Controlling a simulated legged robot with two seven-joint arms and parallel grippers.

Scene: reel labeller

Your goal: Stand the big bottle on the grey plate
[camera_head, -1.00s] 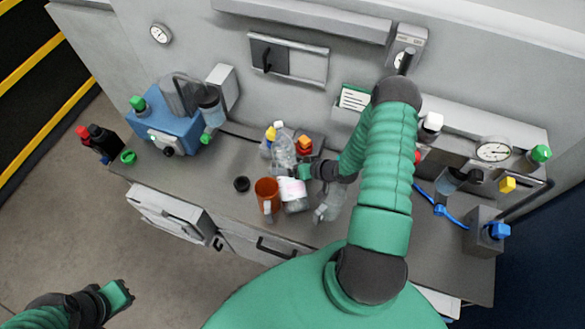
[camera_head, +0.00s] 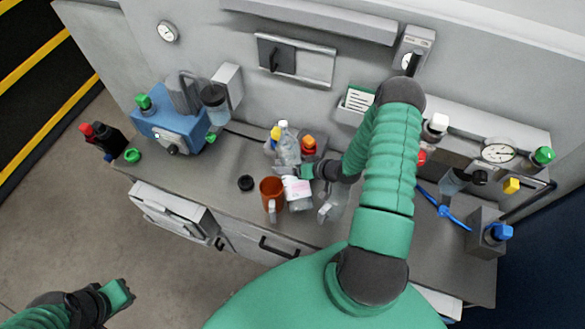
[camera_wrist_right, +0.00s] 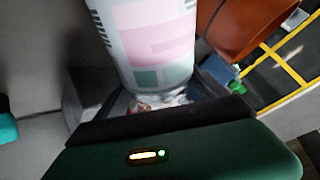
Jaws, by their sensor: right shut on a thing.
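The big bottle (camera_head: 287,150) is clear, with a white cap and a white-and-pink label. It shows in the head view at the middle of the bench, beside the brown mug. My right gripper (camera_head: 306,172) is shut on it from the right, just above the label. In the right wrist view the label (camera_wrist_right: 157,40) fills the upper middle, with the clear part low, by the jaw. Whether the base touches the bench is unclear. I cannot make out a grey plate with certainty. My left gripper (camera_head: 121,294) is at the lower left, over the floor, away from the bench.
The brown mug (camera_head: 271,188) stands close left of the bottle, and a black cap (camera_head: 246,183) lies further left. Orange-capped (camera_head: 308,143) and yellow-capped (camera_head: 275,133) bottles stand behind. A blue machine (camera_head: 170,128) is at left. A clear vessel (camera_head: 334,205) stands right, under my arm.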

